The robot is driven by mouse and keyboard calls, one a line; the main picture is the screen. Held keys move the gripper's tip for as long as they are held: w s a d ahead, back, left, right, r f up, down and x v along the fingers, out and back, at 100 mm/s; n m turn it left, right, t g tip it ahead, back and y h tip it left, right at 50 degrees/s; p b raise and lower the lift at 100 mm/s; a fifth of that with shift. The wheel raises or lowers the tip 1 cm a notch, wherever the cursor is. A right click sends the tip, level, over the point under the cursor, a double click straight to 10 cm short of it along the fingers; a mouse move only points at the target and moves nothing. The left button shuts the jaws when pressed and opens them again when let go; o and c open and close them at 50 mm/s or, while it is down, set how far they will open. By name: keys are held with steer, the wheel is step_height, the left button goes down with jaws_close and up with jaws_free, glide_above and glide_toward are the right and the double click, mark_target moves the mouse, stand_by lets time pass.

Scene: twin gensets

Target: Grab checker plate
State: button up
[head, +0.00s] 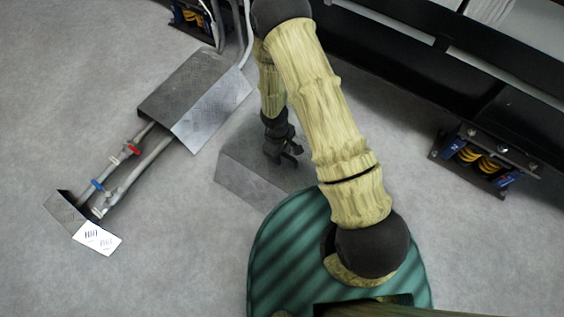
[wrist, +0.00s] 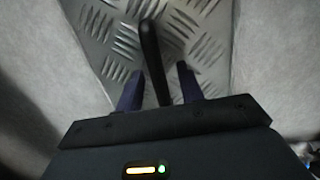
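A grey metal plate (head: 248,178) lies on the floor below my gripper (head: 288,155), partly hidden by my arm. In the wrist view the checker plate (wrist: 100,25) shows a raised diamond tread. A black bar, apparently a handle (wrist: 151,55), stands out from it toward the camera. My gripper (wrist: 160,88) is open, with one dark blue finger on each side of the bar. Gaps show between the bar and both fingers. How far the fingertips are from the plate is hard to tell.
Another bent metal cover (head: 197,90) sits over pipes with red and blue valves at left. A white label sheet (head: 97,238) is at their lower end. A black frame (head: 430,60) with yellow springs (head: 475,158) runs along the upper right. Grey floor is clear at lower left.

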jaws_close()
stand_by(1.4)
